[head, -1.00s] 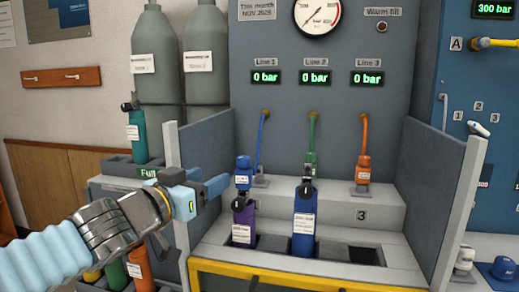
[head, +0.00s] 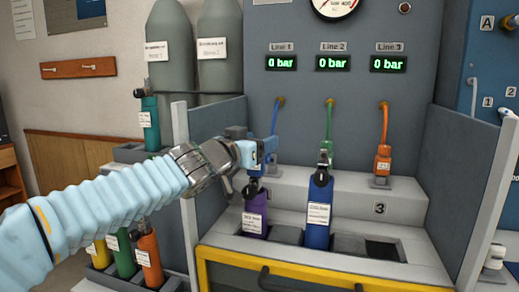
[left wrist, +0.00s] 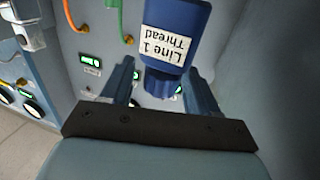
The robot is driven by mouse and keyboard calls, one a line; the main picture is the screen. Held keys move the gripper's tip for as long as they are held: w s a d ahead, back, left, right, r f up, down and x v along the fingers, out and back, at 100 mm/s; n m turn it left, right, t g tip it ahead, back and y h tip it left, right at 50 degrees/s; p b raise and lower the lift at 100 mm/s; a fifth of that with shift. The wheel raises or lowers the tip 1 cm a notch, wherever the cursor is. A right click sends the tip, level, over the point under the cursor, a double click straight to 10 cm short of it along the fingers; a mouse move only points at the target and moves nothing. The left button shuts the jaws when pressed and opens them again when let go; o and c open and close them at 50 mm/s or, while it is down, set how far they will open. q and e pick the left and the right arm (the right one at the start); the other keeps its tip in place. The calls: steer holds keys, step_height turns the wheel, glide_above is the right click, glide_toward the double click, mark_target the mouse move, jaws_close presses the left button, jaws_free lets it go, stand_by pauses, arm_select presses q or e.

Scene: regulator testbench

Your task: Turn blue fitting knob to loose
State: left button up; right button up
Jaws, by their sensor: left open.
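The blue fitting (left wrist: 178,30), labelled "Line 1 Thread", appears upside down in the left wrist view. Its ribbed blue knob (left wrist: 164,83) lies between the two fingers of my left gripper (left wrist: 160,88). The fingers are open, with a gap visible on each side of the knob. In the head view my left gripper (head: 254,148) is at the Line 1 fitting, below the blue hose (head: 276,118), and hides most of that fitting. My right gripper is not in view.
A purple bottle (head: 255,220) stands just below the gripper, and a blue bottle (head: 318,222) stands to its right. A grey side wall (head: 214,135) borders the bench on the left. The displays read 0 bar.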

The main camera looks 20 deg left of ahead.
arm_select(q)
steer(key=shift+w+d, duration=0.15)
steer(key=shift+w, duration=0.3)
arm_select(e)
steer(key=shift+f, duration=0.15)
arm_select(q)
steer(key=shift+c, duration=0.2)
